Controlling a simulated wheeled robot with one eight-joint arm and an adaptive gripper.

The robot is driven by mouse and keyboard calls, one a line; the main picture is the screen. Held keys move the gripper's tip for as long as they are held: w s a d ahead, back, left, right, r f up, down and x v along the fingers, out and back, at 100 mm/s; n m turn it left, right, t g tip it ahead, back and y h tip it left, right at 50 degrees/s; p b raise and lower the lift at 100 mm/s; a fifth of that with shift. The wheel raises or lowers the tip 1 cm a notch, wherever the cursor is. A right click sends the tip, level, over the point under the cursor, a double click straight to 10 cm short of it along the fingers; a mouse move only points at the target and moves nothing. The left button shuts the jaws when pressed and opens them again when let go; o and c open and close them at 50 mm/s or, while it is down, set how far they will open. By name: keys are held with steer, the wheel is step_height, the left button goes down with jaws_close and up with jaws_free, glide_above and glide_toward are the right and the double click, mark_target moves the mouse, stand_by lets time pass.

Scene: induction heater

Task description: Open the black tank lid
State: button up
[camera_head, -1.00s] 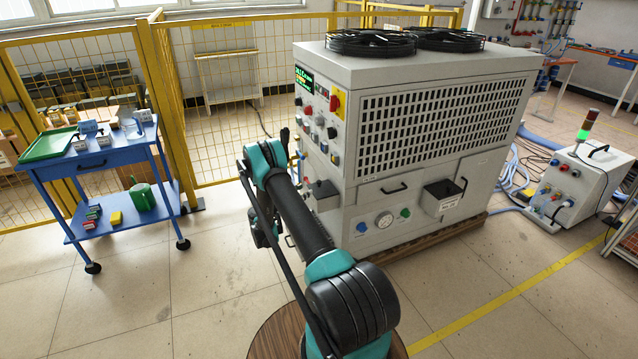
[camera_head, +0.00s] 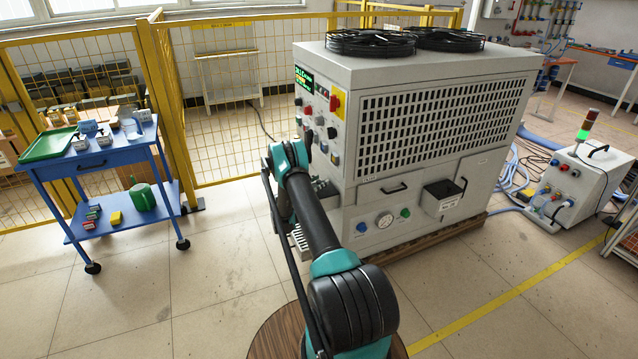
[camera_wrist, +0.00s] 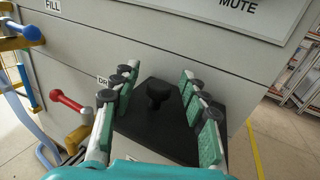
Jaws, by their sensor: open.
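The black tank lid (camera_wrist: 150,128) shows in the wrist view as a flat dark plate against the grey machine front. A round black knob (camera_wrist: 158,93) stands up from it. My gripper (camera_wrist: 159,76) is open, with one green-padded finger on each side of the knob. The fingers look apart from the knob, and I see nothing held between them. Whether the fingertips are level with the knob is hard to tell. In the head view my arm covers the gripper and most of the lid area.
The grey machine (camera_head: 430,195) fills the centre. In the wrist view, a red-handled valve (camera_wrist: 66,101) and a blue-handled valve (camera_wrist: 26,76) stand left of the lid. A blue cart (camera_head: 105,160) is at the left. The floor between cart and machine is clear.

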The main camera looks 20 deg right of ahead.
jaws_close()
stand_by(0.4)
